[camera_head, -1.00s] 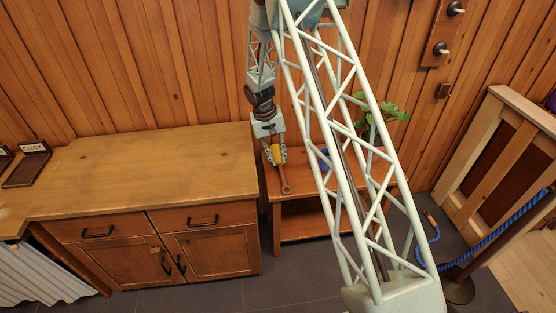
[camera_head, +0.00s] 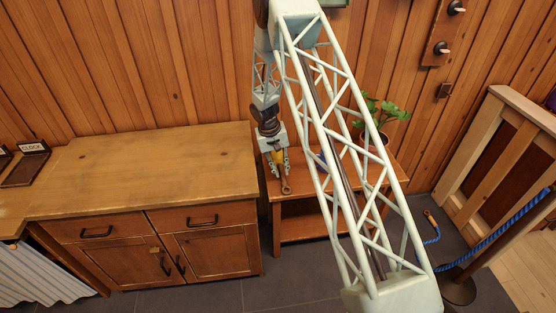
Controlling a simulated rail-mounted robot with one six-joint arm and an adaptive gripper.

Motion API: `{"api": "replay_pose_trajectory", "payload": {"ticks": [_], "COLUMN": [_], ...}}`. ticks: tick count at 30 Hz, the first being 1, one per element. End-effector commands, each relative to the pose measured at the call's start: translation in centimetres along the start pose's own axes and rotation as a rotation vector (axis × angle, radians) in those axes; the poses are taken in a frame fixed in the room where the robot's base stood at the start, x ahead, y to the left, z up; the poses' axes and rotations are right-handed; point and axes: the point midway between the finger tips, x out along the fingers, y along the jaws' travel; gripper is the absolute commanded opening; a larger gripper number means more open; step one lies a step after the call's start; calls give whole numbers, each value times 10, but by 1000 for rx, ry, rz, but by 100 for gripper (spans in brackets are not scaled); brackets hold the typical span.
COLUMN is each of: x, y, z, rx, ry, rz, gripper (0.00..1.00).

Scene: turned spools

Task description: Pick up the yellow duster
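A small yellow thing (camera_head: 277,157), which looks like the yellow duster, shows between the fingers of my gripper (camera_head: 280,170). A brown, wooden-looking piece with a rounded end (camera_head: 286,187) extends below it; I cannot tell whether it is part of the duster. My gripper points down over the left end of the low wooden side table (camera_head: 300,188). Its two fingers stand apart, one on each side of the yellow thing. I see no clear contact, and the view is small.
A wooden cabinet (camera_head: 150,170) stands close on the left, its top mostly clear. A leafy plant (camera_head: 385,110) and a partly hidden blue object (camera_head: 322,158) are behind my arm. A blue rope (camera_head: 500,232) hangs at the right. The plank wall is close behind.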

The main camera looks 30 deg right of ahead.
Motion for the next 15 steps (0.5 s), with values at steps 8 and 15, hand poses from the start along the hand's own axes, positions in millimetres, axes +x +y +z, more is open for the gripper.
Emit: {"api": "replay_pose_trajectory", "payload": {"ticks": [8,15], "x": [2,21], "y": [0,0], "z": [0,0], "rx": [0,1], "ry": [-1,-2], "rz": [0,0], "gripper": [17,17]}}
